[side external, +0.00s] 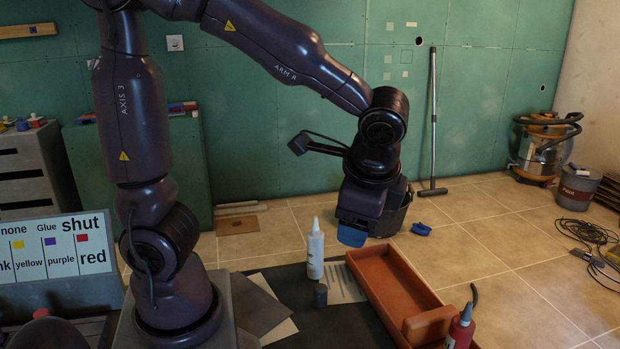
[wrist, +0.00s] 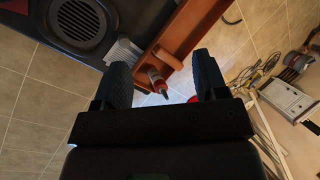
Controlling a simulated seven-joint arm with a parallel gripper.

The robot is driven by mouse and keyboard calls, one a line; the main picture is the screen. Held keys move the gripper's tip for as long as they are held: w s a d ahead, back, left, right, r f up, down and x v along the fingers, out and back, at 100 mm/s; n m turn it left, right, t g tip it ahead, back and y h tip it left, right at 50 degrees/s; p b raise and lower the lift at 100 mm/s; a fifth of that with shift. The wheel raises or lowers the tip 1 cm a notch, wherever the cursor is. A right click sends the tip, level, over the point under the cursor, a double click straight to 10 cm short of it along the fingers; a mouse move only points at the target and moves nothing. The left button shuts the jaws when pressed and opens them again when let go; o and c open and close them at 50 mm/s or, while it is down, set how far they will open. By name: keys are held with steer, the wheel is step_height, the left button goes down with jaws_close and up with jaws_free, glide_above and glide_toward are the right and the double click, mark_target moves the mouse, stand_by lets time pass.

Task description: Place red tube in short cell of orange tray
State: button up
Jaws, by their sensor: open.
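The red tube (side external: 462,330) has a dark nozzle and stands upright at the near right end of the orange tray (side external: 362,268). The frame edge cuts off its base, and I cannot tell whether it is beside the tray or in it. In the wrist view the red tube (wrist: 155,77) shows between the fingers, well beyond them, close to the orange tray (wrist: 188,30). The tray's short cell is not clearly visible. My gripper (side external: 352,236) is open and empty, high behind the tray's far end; its two fingers (wrist: 160,82) stand wide apart in the wrist view.
A white bottle (side external: 315,250) stands left of the tray with a small dark grey block (side external: 320,295) in front. A printed sheet (side external: 344,284) lies beside them. A sign (side external: 52,257) stands at the left. A small blue item (side external: 421,229) lies on the floor behind.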

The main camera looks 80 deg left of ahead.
steer(key=s+r+n+t+h, duration=0.4)
steer(key=s+r+n+t, duration=0.1)
steer(key=s+r+n, duration=0.1)
steer(key=shift+s+a+n+h, duration=0.25)
steer(key=shift+s+n+h, duration=0.15)
steer(key=shift+s, duration=0.1)
